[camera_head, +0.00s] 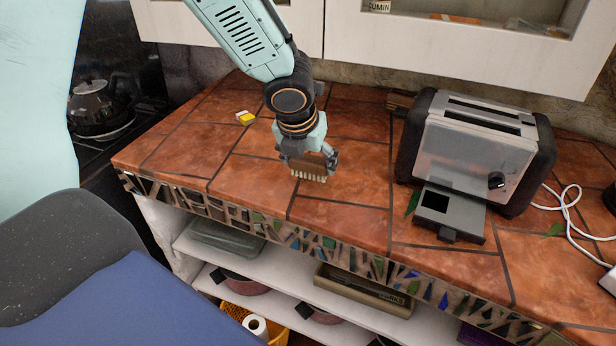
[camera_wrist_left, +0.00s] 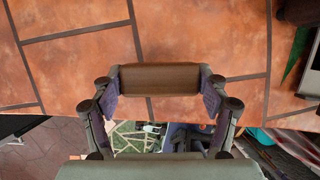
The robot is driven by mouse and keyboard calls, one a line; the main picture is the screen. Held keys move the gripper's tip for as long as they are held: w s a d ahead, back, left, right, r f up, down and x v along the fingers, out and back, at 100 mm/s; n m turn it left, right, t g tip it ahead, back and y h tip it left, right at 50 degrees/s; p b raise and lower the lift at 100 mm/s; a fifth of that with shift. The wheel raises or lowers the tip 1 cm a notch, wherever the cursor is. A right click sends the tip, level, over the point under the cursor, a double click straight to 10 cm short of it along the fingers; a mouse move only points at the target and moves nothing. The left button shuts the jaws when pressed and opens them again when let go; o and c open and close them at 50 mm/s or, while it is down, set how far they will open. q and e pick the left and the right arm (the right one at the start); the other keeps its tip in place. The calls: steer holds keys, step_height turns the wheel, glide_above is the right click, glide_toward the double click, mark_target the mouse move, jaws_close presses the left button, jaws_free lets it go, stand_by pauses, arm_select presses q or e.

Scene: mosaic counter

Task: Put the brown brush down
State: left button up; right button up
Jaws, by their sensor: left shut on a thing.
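The brown brush (camera_head: 307,167) is in my left gripper (camera_head: 308,158) in the head view, with its pale bristles pointing down over the tiled counter (camera_head: 345,220). The left wrist view shows the brush's brown body (camera_wrist_left: 160,78) lying across between the two fingers of the left gripper (camera_wrist_left: 160,84), which touch its ends. I cannot tell whether the bristles touch the tiles. My right gripper is not in view.
A toaster (camera_head: 470,150) with its grey tray (camera_head: 450,212) pulled out stands to the right, with a white cable (camera_head: 566,208) beyond it. A small yellow and white item (camera_head: 246,117) lies at the back left. Tiles around the brush are clear. Shelves hang below the mosaic edge (camera_head: 330,250).

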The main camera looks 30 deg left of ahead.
mark_target(308, 171)
arm_select(q)
step_height(308, 171, down, 3)
steer(key=shift+w+d+f+b, duration=0.1)
steer(key=shift+f+b, duration=0.05)
steer(key=shift+b, duration=0.85)
steer(key=shift+w+f, duration=0.1)
steer(key=shift+s, duration=0.2)
steer(key=o, duration=1.3)
steer(key=shift+w+f, duration=0.15)
steer(key=shift+c, duration=0.2)
